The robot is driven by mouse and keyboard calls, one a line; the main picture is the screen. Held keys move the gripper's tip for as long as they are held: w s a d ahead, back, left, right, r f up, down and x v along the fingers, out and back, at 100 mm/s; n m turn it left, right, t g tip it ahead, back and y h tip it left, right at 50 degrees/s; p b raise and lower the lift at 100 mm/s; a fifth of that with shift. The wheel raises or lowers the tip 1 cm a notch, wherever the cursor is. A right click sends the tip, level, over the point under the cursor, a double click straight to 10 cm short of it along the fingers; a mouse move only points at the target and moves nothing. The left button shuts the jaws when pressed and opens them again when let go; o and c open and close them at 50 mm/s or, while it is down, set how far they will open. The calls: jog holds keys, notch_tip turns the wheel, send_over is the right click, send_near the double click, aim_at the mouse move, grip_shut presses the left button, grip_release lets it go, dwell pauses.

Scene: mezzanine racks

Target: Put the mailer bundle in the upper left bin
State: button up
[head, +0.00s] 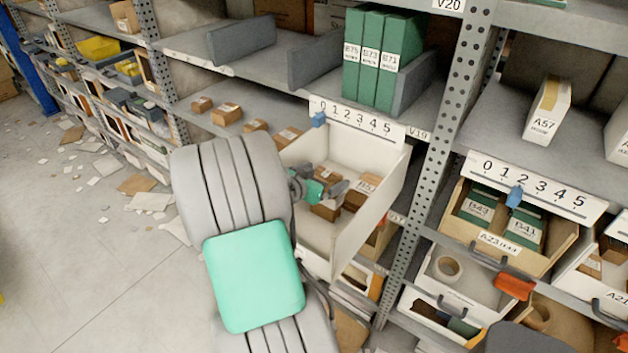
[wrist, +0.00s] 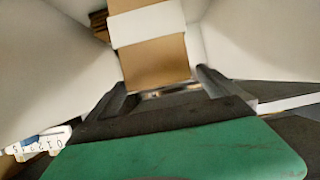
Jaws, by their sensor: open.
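My gripper (head: 328,193) is down inside a white bin (head: 350,236) that stands pulled out from the rack at the left of the perforated post. In the wrist view my gripper (wrist: 163,88) has its two dark fingers apart. A brown bundle with a white band (wrist: 147,28), which looks like the mailer bundle, lies just beyond and between the fingertips. I cannot tell whether they touch it. In the head view brown packages (head: 360,193) lie in the bin around my gripper, partly hidden by it.
White bin walls (wrist: 228,38) rise close on both sides of my gripper. Green binders (head: 382,60) stand on the shelf above. At right are a tan bin (head: 528,256) with green boxes and a white bin (head: 425,273) with a tape roll. Paper scraps (head: 137,184) litter the floor.

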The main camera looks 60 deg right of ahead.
jog(key=b+v, duration=0.2)
jog(key=v, duration=0.9)
jog(key=w+a+f+n+t+y, duration=0.4)
jog(key=w+a+n, duration=0.1)
jog(key=w+a, duration=0.5)
jog(key=a+r+n+t+y, duration=0.1)
jog(key=a+n+y, duration=0.8)
jog(key=a, duration=2)
jog(key=n, duration=0.6)
jog(key=shift+s+a+r+t, duration=0.2)
jog(key=shift+s+a+t, duration=0.1)
jog(key=shift+a, duration=0.05)
